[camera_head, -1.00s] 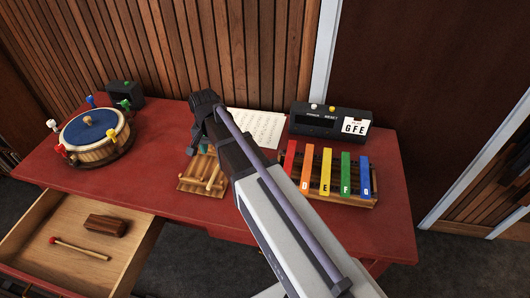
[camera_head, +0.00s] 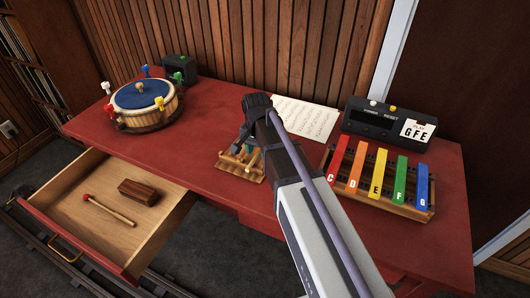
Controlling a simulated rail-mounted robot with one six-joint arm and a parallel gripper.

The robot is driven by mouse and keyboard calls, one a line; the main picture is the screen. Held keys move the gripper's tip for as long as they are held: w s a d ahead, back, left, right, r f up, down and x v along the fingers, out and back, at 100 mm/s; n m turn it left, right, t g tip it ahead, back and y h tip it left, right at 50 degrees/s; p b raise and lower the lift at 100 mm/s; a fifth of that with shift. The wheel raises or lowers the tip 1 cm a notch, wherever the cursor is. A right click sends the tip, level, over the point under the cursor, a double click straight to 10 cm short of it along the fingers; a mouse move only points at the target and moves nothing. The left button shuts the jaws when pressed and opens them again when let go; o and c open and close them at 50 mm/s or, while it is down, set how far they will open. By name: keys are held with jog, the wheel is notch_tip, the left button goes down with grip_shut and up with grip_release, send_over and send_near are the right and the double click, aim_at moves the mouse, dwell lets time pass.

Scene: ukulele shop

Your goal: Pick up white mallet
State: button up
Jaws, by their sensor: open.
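A small wooden rack (camera_head: 226,165) stands on the red table, with pale wooden sticks (camera_head: 250,160) lying on it. My gripper (camera_head: 241,148) is open and points down at the rack, close above the sticks. The gripper and my arm cover part of the rack. I cannot make out a white mallet head; it may be hidden there. A mallet with a red head (camera_head: 109,209) lies in the open drawer (camera_head: 75,240).
A dark wooden block (camera_head: 138,191) is in the drawer. A blue-topped drum (camera_head: 147,104) with coloured pegs stands at left on the red table (camera_head: 205,118). A coloured xylophone (camera_head: 379,181), a black box with "GFE" (camera_head: 388,122) and sheet music (camera_head: 305,117) are at right.

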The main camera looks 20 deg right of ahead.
jog(key=shift+f, duration=0.95)
jog(key=shift+r, duration=0.2)
grip_shut()
jog(key=shift+r, duration=0.1)
